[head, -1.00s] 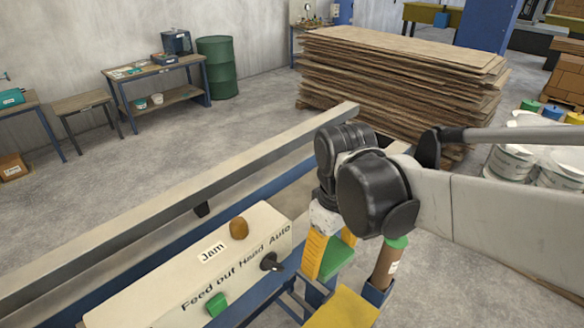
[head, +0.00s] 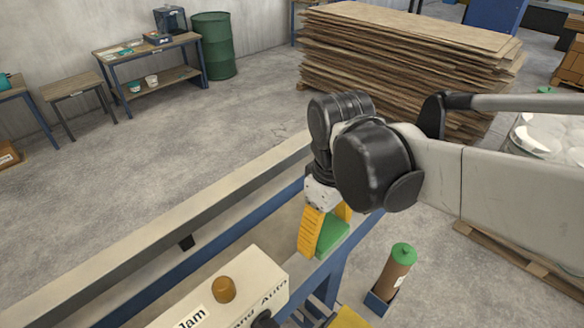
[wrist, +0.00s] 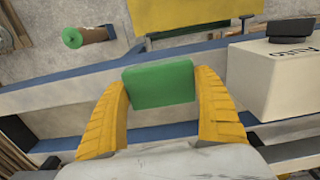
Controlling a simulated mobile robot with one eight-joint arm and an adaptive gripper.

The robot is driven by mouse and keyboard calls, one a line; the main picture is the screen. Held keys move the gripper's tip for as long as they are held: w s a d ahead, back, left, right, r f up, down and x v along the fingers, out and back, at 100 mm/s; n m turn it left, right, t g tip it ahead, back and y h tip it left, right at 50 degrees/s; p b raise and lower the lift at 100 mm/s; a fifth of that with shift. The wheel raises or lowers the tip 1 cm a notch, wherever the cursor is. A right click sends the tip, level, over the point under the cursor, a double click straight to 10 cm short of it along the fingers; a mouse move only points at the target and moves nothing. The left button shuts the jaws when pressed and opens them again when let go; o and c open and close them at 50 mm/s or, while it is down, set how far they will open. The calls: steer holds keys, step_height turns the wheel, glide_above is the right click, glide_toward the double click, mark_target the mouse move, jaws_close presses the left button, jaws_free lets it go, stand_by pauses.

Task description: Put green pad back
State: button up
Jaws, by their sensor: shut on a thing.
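The green pad (head: 331,236) is a flat green block held between the yellow fingers of my gripper (head: 326,232). In the wrist view the pad (wrist: 160,84) sits between the two fingertips of my gripper (wrist: 161,88), with a finger against each side. My gripper is shut on it. In the head view the pad is over the blue-edged metal frame of the machine, beyond the end of the control box. I cannot tell whether the pad touches the frame.
A brown roll with a green top (head: 397,270) stands in a blue holder to the right. A yellow panel (wrist: 195,14) shows in the wrist view. Stacked boards (head: 400,60) stand behind.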

steer(key=b, duration=0.1)
glide_above(286, 238)
step_height(286, 238, down, 7)
steer(key=shift+r, duration=0.15)
steer(key=shift+f+b, duration=0.4)
steer(key=shift+f, duration=1.65)
steer(key=shift+f, duration=0.15)
steer(key=o, duration=1.2)
step_height(286, 238, up, 12)
steer(key=r+p, duration=0.1)
steer(key=p, duration=0.1)
steer(key=s+d+m+t, duration=0.2)
steer(key=s+d+m, duration=0.1)
steer(key=d, duration=0.4)
steer(key=s+d+m+t, duration=0.2)
steer(key=s+d+m, duration=0.1)
steer(key=d, duration=0.5)
steer(key=s+d+m+t, duration=0.3)
steer(key=s+d, duration=0.1)
steer(key=d, duration=0.3)
steer(key=shift+s+d+f+m, duration=0.2)
steer(key=shift+s+d+m, duration=0.1)
